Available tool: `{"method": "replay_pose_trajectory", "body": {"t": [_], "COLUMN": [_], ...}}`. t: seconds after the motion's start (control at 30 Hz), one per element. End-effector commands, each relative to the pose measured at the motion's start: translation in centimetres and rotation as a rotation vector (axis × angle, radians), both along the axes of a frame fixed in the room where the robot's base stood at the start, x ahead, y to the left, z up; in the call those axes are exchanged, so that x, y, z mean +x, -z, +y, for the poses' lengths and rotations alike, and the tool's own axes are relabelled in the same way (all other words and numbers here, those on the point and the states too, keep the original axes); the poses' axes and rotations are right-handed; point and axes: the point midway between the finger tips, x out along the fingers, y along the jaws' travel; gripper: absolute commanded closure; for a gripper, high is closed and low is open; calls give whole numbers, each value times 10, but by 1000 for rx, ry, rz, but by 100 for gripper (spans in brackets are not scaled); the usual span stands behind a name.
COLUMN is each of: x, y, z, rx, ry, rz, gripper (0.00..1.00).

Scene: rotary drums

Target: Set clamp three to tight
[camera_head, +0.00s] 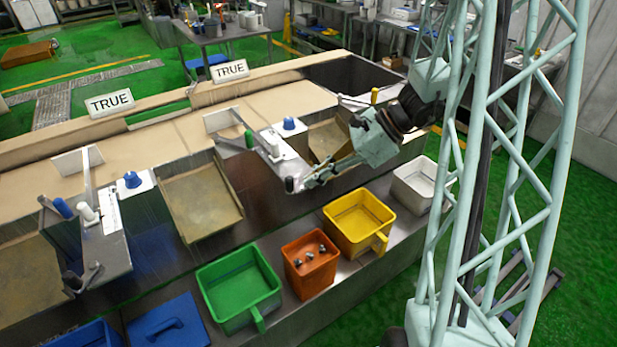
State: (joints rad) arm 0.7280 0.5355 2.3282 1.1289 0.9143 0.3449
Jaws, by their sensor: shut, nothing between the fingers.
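My gripper (313,180) is shut and empty at the front end of the right station's grey plate (262,160). Its fingertips are right beside a small black knob (289,184); I cannot tell whether they touch it. The left station has a similar plate (105,250) with a blue handle (62,207), a white knob (86,212) and a grey knob (96,266). No clamp number is readable, so I cannot tell which is clamp three.
Along the front ledge stand a green bin (240,286), an orange bin (311,264) with small metal parts, a yellow bin (359,220) and a white bin (420,184). Two TRUE signs (109,103) stand behind. A tan tray (202,205) sits between the stations.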

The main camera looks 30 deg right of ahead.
Motion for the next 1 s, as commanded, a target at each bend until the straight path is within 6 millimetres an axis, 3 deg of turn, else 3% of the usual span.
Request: {"method": "replay_pose_trajectory", "body": {"t": [0.1,0.7,1.0], "x": [-9,-45,-55], "y": [-1,-54,-67], "z": [-6,-48,-58], "rx": [-1,-2,0], "ry": [-1,-1,-1], "rz": [-1,-1,0], "gripper": [100,100,100]}}
